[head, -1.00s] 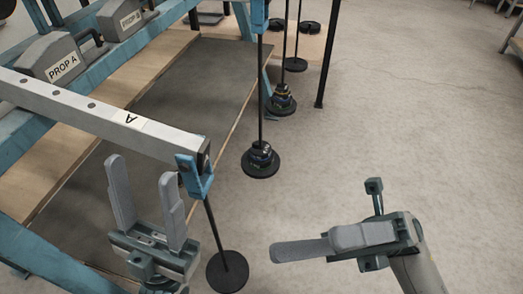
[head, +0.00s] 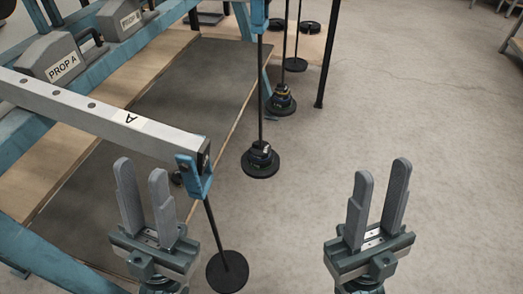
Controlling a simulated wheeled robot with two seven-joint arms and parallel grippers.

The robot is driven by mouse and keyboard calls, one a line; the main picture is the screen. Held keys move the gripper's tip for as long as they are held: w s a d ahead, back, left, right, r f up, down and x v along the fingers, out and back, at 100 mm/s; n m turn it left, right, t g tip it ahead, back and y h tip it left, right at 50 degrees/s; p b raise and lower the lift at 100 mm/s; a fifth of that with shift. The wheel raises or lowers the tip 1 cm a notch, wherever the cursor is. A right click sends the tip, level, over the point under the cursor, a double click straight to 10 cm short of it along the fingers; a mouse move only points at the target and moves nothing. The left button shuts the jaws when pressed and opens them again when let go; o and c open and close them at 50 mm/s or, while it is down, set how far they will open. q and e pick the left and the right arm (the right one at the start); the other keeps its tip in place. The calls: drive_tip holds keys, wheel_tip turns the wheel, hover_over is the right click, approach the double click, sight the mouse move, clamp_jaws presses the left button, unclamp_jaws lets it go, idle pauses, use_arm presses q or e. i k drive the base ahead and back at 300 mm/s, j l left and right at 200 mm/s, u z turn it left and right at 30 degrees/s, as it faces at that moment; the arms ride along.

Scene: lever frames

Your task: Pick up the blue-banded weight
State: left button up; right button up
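Dark stacked weights sit on the foot of a hanging rod (head: 260,160) in the middle of the head view. A second stack with thin yellow and bluish bands (head: 282,100) hangs behind it. The bands are too small to tell for sure which weight is the blue-banded one. My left gripper (head: 140,167) is open and empty, fingers up, in front of lever A's end and left of its hanger. My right gripper (head: 383,169) is open and empty over the floor, right of the hangers. Neither gripper touches a weight.
Lever A (head: 125,118) ends in a blue clevis (head: 193,176), with an empty disc-footed hanger (head: 227,271) below. More dark discs (head: 309,27) lie on a wooden board at the back. A black post (head: 328,60) stands right of the hangers. The floor at right is clear.

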sight(257, 155)
drive_tip(key=l, duration=0.85)
drive_tip(key=i+l, duration=0.1)
drive_tip(key=l, duration=0.55)
drive_tip(key=l+u, duration=0.15)
drive_tip(key=l, duration=0.5)
drive_tip(key=i, duration=0.05)
